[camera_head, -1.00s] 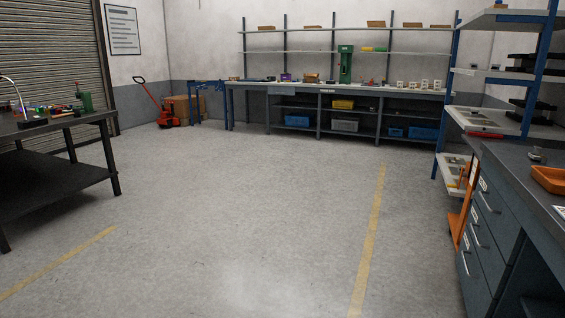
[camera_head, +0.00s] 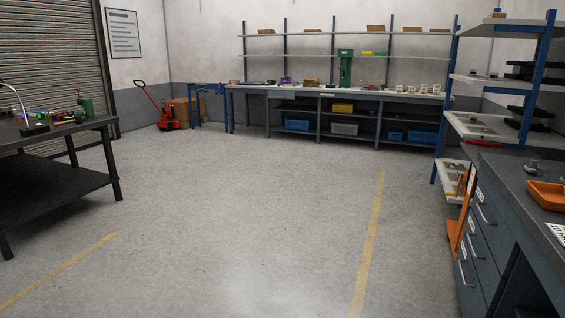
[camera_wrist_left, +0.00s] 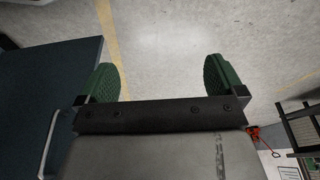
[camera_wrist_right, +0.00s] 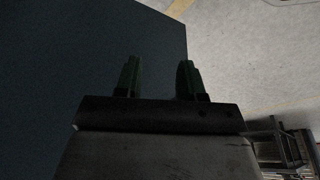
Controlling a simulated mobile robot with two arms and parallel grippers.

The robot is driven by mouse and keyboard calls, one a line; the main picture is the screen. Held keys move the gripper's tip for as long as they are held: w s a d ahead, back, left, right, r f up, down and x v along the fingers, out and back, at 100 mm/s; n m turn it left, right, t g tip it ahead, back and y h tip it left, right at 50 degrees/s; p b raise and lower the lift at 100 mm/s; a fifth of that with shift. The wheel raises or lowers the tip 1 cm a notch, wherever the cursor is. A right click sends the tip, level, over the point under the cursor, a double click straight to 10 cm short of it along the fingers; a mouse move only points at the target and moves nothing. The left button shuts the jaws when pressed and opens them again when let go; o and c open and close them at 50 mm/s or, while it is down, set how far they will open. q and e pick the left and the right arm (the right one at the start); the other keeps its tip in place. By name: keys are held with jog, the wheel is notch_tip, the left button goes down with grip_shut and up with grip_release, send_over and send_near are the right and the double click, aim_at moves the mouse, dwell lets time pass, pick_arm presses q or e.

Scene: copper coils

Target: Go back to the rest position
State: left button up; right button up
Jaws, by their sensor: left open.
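No task object is named, and neither gripper shows in the head view. In the left wrist view my left gripper (camera_wrist_left: 162,78) has its two green fingers wide apart, with nothing between them and the concrete floor behind. In the right wrist view my right gripper (camera_wrist_right: 158,78) has its green fingers apart with a narrower gap. Nothing is held between them, and a dark blue-grey surface lies behind them.
A dark workbench (camera_head: 60,190) stands at left and a drawer bench (camera_head: 490,215) with an orange tray (camera_head: 545,197) at right. A blue-framed shelf rack (camera_head: 480,125) stands behind it. A long bench (camera_head: 250,86) lines the back wall. The middle floor (camera_head: 240,220) is clear.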

pick_arm(q)
jog(key=s+f+g+p, duration=0.1)
jog(key=s+f+p, duration=0.4)
jog(key=f+p, duration=0.3)
pick_arm(e)
jog(key=s+f+g, duration=0.1)
jog(key=s+f, duration=0.4)
jog(key=f, duration=0.3)
pick_arm(q)
jog(key=s+a+f+p, duration=0.1)
jog(key=s+p, duration=0.3)
jog(key=s, duration=0.3)
jog(key=s+a+f+g+p, duration=0.1)
jog(key=s+a+f+p, duration=0.1)
jog(key=s+p, duration=0.2)
jog(key=s, duration=0.3)
jog(key=shift+f+m, duration=0.25)
jog(key=shift+m, duration=0.05)
pick_arm(e)
jog(key=s+d+f, duration=0.1)
jog(key=s, duration=0.6)
jog(key=s+d+f+g, duration=0.1)
jog(key=s+d+f, duration=0.1)
jog(key=s, duration=0.5)
jog(key=shift+d+f, duration=0.15)
jog(key=shift+f, duration=0.1)
